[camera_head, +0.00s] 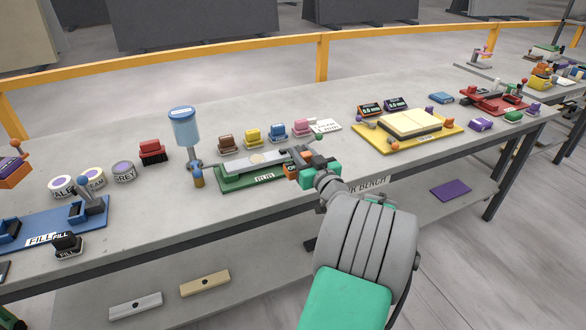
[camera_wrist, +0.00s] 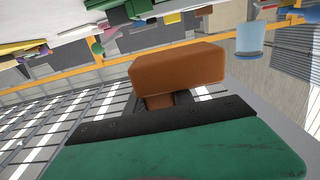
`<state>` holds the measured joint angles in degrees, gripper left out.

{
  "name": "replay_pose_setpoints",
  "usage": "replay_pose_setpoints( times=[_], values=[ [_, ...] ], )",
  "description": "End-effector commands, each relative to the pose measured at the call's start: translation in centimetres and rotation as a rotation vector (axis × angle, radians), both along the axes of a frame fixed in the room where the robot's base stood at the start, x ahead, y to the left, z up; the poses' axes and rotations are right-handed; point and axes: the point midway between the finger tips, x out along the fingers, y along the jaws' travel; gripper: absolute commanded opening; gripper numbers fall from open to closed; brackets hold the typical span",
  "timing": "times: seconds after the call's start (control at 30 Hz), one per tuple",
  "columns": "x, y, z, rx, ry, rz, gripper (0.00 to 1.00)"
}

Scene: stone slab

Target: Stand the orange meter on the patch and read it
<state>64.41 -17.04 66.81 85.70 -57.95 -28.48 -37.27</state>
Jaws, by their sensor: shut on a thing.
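Two small dark meters with lit displays stand behind the yellow station. The left one, orange-edged, looks like the orange meter (camera_head: 370,109); the other, purple-edged meter (camera_head: 396,104) is beside it. A pale slab (camera_head: 411,123) lies on the yellow station; I cannot tell if the patch is on it. My gripper (camera_head: 302,172) is at the right end of the green station, over the bench's front edge. It is shut on an orange-brown block (camera_wrist: 178,66), which fills the middle of the wrist view. The block's underside is hidden.
The green station (camera_head: 232,182) has a grey lever assembly. Behind it stand a blue-topped dispenser (camera_head: 184,128) and several coloured handled blocks. A blue station (camera_head: 40,229) with rolls behind it is at left. An orange rail (camera_head: 322,58) runs behind.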

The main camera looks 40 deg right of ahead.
Motion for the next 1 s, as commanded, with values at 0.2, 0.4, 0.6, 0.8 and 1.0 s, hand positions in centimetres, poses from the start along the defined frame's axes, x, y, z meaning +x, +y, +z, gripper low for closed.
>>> replay_pose_setpoints(
  times=[0.2,0.4,0.6,0.8,1.0],
  values=[
    [3.0,-0.2,-3.9,0.002,0.001,0.0,0.0],
    [4.3,-0.4,-6.9,0.006,0.003,-0.003,0.0],
    [4.2,-0.4,-8.1,0.001,0.0,-0.003,0.0],
    [4.2,-0.4,-8.4,0.001,0.001,-0.003,0.0],
    [4.2,-0.4,-8.6,0.002,0.001,-0.002,0.33]
  ],
)
